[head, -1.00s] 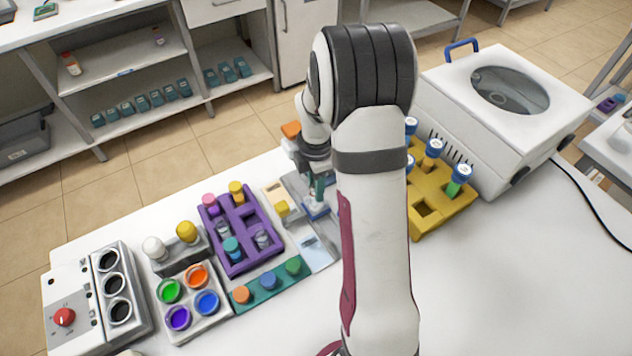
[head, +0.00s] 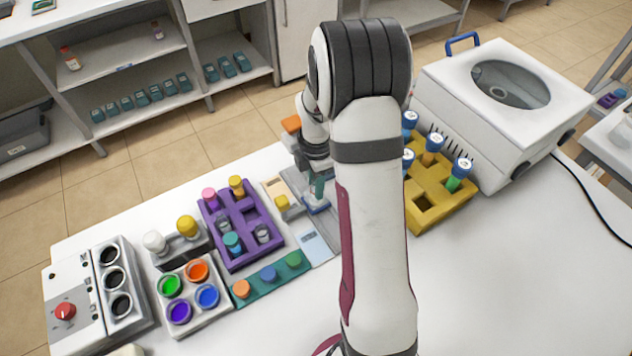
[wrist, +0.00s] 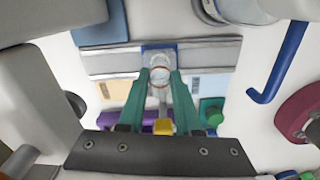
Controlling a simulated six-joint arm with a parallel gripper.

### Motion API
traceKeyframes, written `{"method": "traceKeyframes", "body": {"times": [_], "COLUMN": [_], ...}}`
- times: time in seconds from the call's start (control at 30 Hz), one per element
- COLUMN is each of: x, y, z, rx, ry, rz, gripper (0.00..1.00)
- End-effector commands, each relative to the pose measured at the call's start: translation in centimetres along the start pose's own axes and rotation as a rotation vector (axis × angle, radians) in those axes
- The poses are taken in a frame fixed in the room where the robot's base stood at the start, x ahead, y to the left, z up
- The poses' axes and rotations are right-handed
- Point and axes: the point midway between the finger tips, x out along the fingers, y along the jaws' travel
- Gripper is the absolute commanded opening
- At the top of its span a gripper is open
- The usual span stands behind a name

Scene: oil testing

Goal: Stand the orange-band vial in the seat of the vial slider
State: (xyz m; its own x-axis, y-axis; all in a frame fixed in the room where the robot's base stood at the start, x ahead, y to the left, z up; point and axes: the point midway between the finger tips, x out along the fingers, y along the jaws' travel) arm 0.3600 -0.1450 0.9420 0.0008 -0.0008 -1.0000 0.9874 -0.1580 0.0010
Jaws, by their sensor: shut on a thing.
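My gripper (wrist: 160,88) has green fingers shut around a clear glass vial in the wrist view. A thin orange-red band (wrist: 160,85) shows on the vial between the fingertips. The vial is over or at the blue seat (wrist: 146,48) of the vial slider; I cannot tell whether its base touches the seat. The slider's grey rail (wrist: 105,62) runs across behind it. In the head view my gripper (head: 318,187) is low over the slider, partly hidden by my arm, and the vial cannot be made out.
A purple rack (head: 240,213) with several vials stands left of the slider. A yellow rack (head: 436,210) and a white centrifuge (head: 455,85) are at right. A teal strip (head: 255,292) with coloured caps lies in front. The table's right front is clear.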

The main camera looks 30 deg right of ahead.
Motion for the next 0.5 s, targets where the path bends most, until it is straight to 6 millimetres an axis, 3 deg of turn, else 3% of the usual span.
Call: {"method": "traceKeyframes", "body": {"times": [0.1,0.13,0.3,0.5], "x": [-0.01,-0.01,-0.01,-0.01], "y": [0.0,0.0,0.0,0.0], "z": [0.0,0.0,0.0,0.0], "rx": [0.0,0.0,0.0,0.0], "ry": [0.0,0.0,0.0,0.0], "rz": [0.0,0.0,0.0,0.0], "gripper": [0.0,0.35,0.65,0.68]}}
